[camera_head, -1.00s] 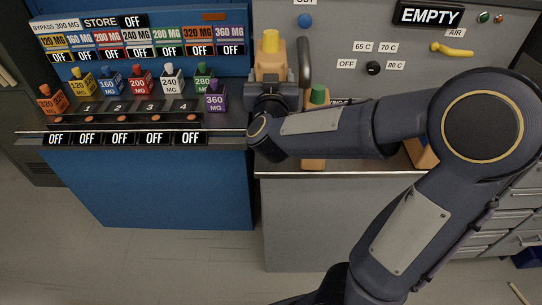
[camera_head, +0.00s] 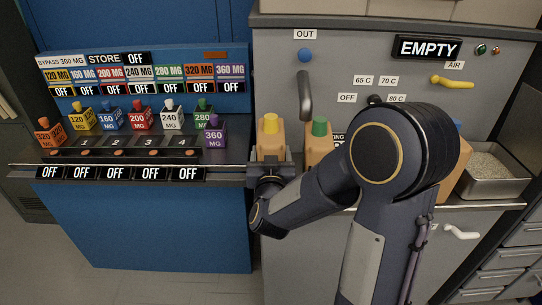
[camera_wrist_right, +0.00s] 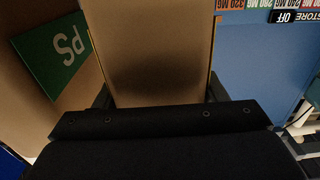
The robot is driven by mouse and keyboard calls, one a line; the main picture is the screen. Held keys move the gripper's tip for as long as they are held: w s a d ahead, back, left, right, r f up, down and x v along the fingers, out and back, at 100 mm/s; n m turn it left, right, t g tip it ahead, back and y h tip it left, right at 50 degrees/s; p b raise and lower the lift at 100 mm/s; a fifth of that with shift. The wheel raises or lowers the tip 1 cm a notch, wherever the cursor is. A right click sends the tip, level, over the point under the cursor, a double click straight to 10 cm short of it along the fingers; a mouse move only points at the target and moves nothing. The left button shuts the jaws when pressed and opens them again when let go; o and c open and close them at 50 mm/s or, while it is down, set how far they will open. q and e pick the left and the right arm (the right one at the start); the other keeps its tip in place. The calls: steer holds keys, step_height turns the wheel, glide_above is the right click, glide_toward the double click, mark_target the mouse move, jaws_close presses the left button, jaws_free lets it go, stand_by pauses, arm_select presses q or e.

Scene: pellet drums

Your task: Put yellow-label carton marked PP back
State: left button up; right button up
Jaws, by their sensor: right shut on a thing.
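A tan carton with a yellow cap (camera_head: 270,135) is held upright in my right gripper (camera_head: 270,160), at the left end of the grey counter. In the right wrist view its plain brown face (camera_wrist_right: 150,50) fills the space between the fingers. Its label is not visible, and I cannot tell whether its base touches the counter. A green-capped carton (camera_head: 319,138) stands close on its right; its green PS label (camera_wrist_right: 55,50) shows in the wrist view. My left gripper is out of view.
A carton with a blue cap (camera_head: 455,178) is partly hidden behind my right arm. A metal tray of pellets (camera_head: 500,182) sits at the right. A curved handle (camera_head: 304,95) is above the cartons. The blue store bench (camera_head: 150,225) with small coloured bottles adjoins on the left.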

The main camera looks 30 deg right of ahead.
steer(key=shift+f, duration=0.2)
steer(key=o, duration=1.6)
steer(key=shift+r, duration=0.1)
steer(key=shift+c, duration=0.2)
